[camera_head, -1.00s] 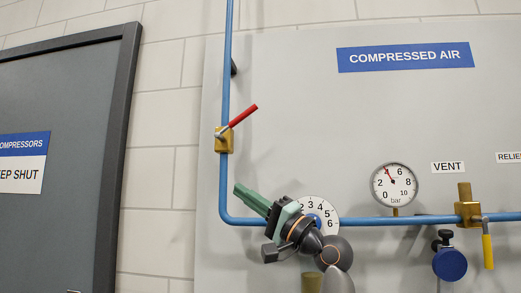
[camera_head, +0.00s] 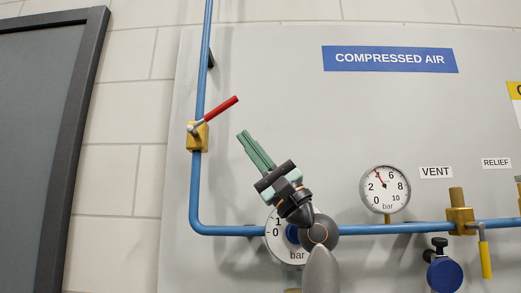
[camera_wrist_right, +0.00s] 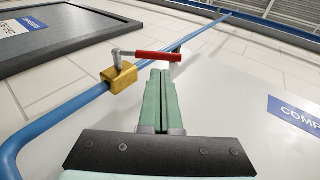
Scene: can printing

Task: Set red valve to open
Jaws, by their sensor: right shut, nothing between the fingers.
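The red valve handle (camera_head: 220,107) sits on a brass valve body (camera_head: 197,137) on the vertical blue pipe. The handle slants up and to the right, away from the pipe line. My right gripper (camera_head: 243,135) has its green fingers closed together and empty, pointing up and left, below and right of the handle and apart from it in the head view. In the right wrist view, the red handle (camera_wrist_right: 150,56) extends right from the brass body (camera_wrist_right: 119,77), just beyond the shut fingertips (camera_wrist_right: 160,72). I cannot tell the exact gap there. My left gripper is not in view.
A blue pipe (camera_head: 385,229) runs along the panel. A large dial (camera_head: 275,248) is partly hidden behind my right wrist. A pressure gauge (camera_head: 385,189), a yellow-handled vent valve (camera_head: 485,258) and a blue knob (camera_head: 444,274) are at right.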

